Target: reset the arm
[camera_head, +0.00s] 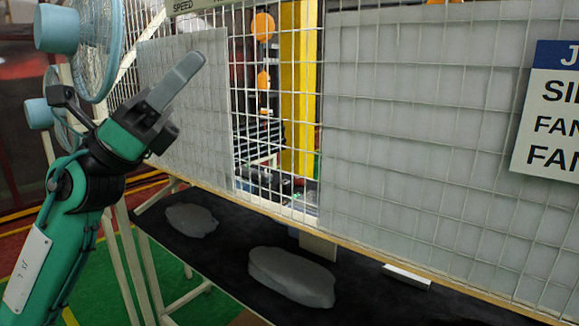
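My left gripper (190,75) is raised at the upper left, in front of the wire mesh panel. Its grey finger points up and to the right. I see it nearly side-on, so the gap between the fingers cannot be made out. Nothing shows in its grip. My green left arm comes up from the lower left corner. My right gripper is not in view.
A black shelf (215,262) below the mesh (430,130) holds two grey lumpy pieces (292,277) (190,220) and a small white strip (407,276). Blue fans (95,45) stand at the left. A sign (550,115) hangs at the right.

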